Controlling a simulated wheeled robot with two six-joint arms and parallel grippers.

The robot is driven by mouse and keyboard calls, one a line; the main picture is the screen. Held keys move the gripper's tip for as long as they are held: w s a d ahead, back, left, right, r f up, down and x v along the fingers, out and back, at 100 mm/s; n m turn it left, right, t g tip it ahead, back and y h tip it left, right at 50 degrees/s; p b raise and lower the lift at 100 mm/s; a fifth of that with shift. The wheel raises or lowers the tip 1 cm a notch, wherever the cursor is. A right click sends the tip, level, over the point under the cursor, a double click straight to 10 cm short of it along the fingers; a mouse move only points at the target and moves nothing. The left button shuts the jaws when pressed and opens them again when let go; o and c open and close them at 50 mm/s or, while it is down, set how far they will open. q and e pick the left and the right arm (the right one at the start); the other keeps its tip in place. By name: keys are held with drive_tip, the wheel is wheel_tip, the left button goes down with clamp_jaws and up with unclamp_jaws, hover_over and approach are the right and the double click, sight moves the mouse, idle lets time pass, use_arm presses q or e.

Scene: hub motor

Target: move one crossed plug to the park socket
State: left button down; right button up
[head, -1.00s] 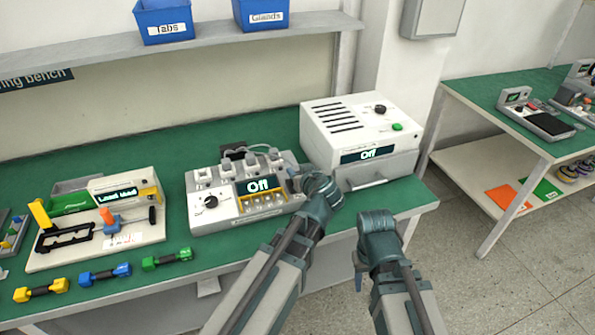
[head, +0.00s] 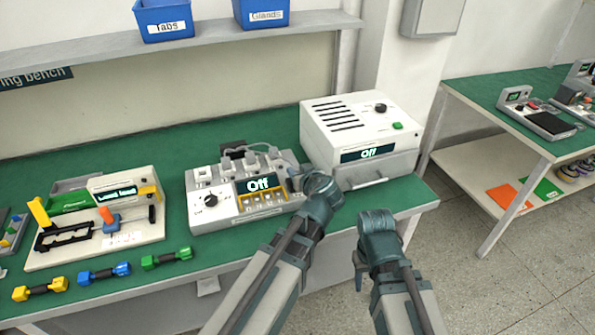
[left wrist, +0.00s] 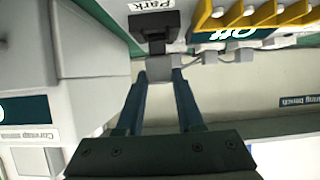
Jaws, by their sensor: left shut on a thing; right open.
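The white test unit (head: 225,212) stands on the bench with its display reading "Off". Several white plugs sit along its back; one is at its left end (head: 204,173). A row with yellow edging (head: 262,201) lies below the display. In the left wrist view my left gripper (left wrist: 160,78) is shut on a light grey plug (left wrist: 158,66). The plug lines up with the dark park socket (left wrist: 154,27) beside the "Park" label. I cannot tell how far in it is. In the head view my left gripper (head: 294,183) is at the unit's right end, mostly hidden. My right gripper (head: 359,270) is empty, away from the unit.
A white power box (head: 350,125), display "Off", stands close to the right of the unit. A fixture board (head: 140,238) is at the left, with yellow, blue and green handles (head: 103,273) in front. Blue bins (head: 163,22) sit on the shelf. A second bench (head: 450,95) is right.

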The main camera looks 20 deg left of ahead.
use_arm(q)
drive_tip(key=shift+f+b, duration=1.05)
use_arm(e)
drive_tip(key=shift+f, duration=1.05)
use_arm(q)
drive_tip(key=shift+c, duration=2.3)
unclamp_jaws()
use_arm(e)
drive_tip(key=shift+r, duration=0.1)
